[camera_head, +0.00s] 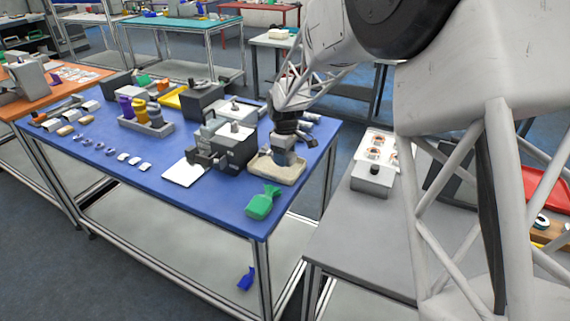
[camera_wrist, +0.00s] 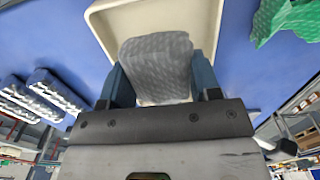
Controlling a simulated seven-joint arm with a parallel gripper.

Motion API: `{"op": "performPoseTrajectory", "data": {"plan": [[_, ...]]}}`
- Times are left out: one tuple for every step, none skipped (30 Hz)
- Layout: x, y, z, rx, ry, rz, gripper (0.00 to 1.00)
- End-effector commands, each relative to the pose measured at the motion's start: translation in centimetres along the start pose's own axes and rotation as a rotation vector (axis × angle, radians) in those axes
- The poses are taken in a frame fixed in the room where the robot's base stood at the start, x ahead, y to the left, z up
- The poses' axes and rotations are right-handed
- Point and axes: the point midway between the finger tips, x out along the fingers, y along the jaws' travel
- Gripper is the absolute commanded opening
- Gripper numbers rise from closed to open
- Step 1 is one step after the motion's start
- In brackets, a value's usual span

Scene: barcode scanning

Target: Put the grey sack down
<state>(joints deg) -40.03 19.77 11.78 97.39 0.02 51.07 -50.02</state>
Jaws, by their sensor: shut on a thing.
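My gripper (camera_head: 284,147) is over the beige tray (camera_head: 274,175) near the right end of the blue table. In the wrist view, my gripper's two blue fingers are shut on the grey sack (camera_wrist: 157,66), one on each side. The sack has a faint woven pattern and lies over the opening of the beige tray (camera_wrist: 104,22). In the head view, a bit of the grey sack (camera_head: 283,157) shows under the gripper, low at the tray. I cannot tell whether it touches the tray floor.
A green sack (camera_head: 263,203) lies on the blue table (camera_head: 218,205) in front of the tray. A dark grey device (camera_head: 235,146) and a white sheet (camera_head: 185,172) are to its left. Small parts and a bin of bottles (camera_head: 147,126) are farther left. A grey table (camera_head: 350,235) stands right.

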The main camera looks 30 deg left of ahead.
Motion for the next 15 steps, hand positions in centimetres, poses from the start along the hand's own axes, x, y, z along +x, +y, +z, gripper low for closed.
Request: {"op": "performPoseTrajectory", "data": {"plan": [[0.7,0.0,0.0,0.000,-0.001,-0.001,0.28],[1.1,0.0,0.0,0.000,-0.001,-0.001,0.28],[1.6,0.0,0.0,0.000,-0.001,0.000,0.28],[1.9,0.0,0.0,0.000,-0.001,-0.001,0.28],[2.3,0.0,0.0,0.000,-0.001,-0.001,0.28],[2.7,0.0,0.0,0.000,-0.001,-0.001,0.28],[3.0,0.0,0.0,0.000,-0.001,0.000,0.28],[3.2,0.0,0.0,0.000,-0.001,0.000,0.28],[3.4,0.0,0.0,0.000,0.000,0.001,0.28],[3.4,0.0,0.0,0.000,0.000,0.001,0.28],[3.5,0.0,0.0,0.000,0.000,0.001,0.28],[3.5,0.0,0.0,0.000,0.000,0.001,0.28],[3.5,0.0,0.0,0.000,0.000,0.001,0.28],[3.5,0.0,0.0,0.000,0.000,0.001,0.28],[3.5,0.0,0.0,0.000,0.000,0.001,0.28]]}}
